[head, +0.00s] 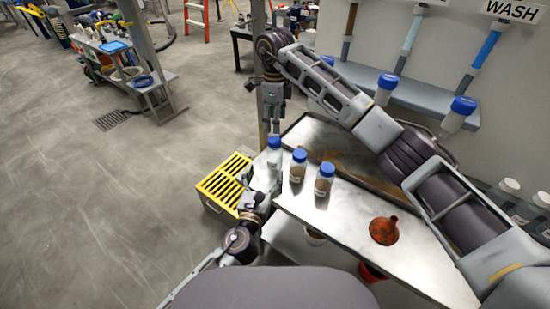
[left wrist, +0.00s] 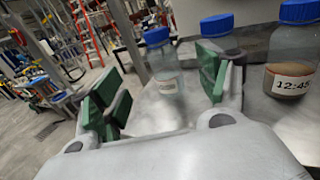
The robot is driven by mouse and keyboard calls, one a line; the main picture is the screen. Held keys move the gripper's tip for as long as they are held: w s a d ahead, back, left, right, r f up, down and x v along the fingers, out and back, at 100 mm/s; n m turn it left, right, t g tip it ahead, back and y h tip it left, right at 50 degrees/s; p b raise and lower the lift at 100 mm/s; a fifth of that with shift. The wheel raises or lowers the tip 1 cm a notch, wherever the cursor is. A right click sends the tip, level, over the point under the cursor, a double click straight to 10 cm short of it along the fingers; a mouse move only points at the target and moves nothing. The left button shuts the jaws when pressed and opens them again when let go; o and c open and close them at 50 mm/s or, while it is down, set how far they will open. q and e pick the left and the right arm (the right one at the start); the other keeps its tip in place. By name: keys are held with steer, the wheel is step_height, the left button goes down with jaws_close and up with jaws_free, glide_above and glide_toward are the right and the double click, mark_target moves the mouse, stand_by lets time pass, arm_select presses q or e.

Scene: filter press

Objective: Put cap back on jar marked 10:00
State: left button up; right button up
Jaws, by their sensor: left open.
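Three jars with blue caps stand upright on the metal table: a clear-looking jar (head: 274,157) at the left corner, a jar with brown contents (head: 298,172) in the middle, and another brown-filled jar (head: 323,186) nearest me. My left gripper (head: 262,180) is open beside the left jar. In the left wrist view, the clear jar (left wrist: 166,82) appears between the open fingers (left wrist: 158,88), its label unreadable. A capped jar labelled 12:45 (left wrist: 290,70) is at the right; another is partly hidden behind a finger. I cannot read 10:00 anywhere. My right gripper (head: 270,112) hangs beyond the table, its fingers unclear.
A yellow slotted crate (head: 223,182) stands left of the table (head: 345,222). An orange-brown funnel (head: 384,231) sits on the table's right part. Blue-capped containers (head: 386,88) line the wall ledge under a WASH sign. My right arm spans above the table's back side.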

mark_target(274, 150)
arm_select(q)
steer(key=shift+w, duration=0.15)
steer(key=shift+x, duration=6.75)
steer(key=shift+d, duration=0.1)
